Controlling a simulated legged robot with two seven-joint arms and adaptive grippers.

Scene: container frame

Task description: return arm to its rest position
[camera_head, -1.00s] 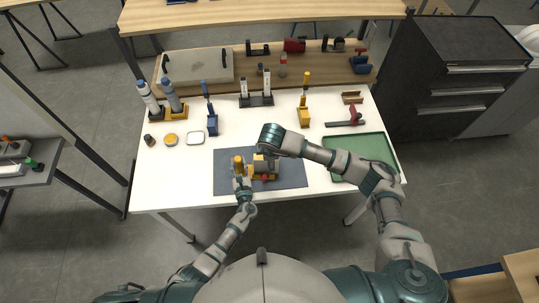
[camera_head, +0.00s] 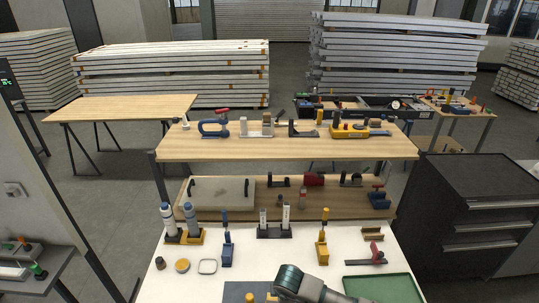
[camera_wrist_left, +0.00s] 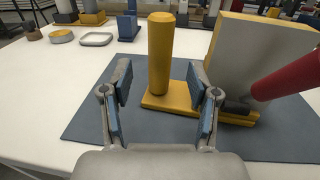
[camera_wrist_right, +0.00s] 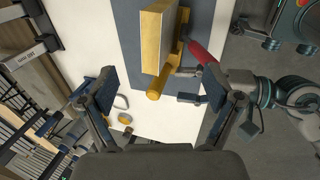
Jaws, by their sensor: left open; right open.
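My left gripper (camera_wrist_left: 160,108) is open in the left wrist view, its fingers apart on either side of a yellow upright cylinder (camera_wrist_left: 161,58) that stands beyond them on a yellow base. My right gripper (camera_wrist_right: 165,108) is open and empty in the right wrist view, with the yellow block-and-cylinder fixture (camera_wrist_right: 157,38) and its red handle (camera_wrist_right: 204,58) beyond its fingers. The fixture sits on the dark mat (camera_wrist_left: 85,125). In the head view part of my right arm (camera_head: 300,284) shows at the bottom; both grippers' fingers are out of that view.
A green tray (camera_head: 385,287) lies at the right of the white table (camera_head: 215,285). Bottles, small tools and holders stand along its back. A wooden shelf (camera_head: 290,148) rises behind. A dark drawer cabinet (camera_head: 470,210) stands at the right.

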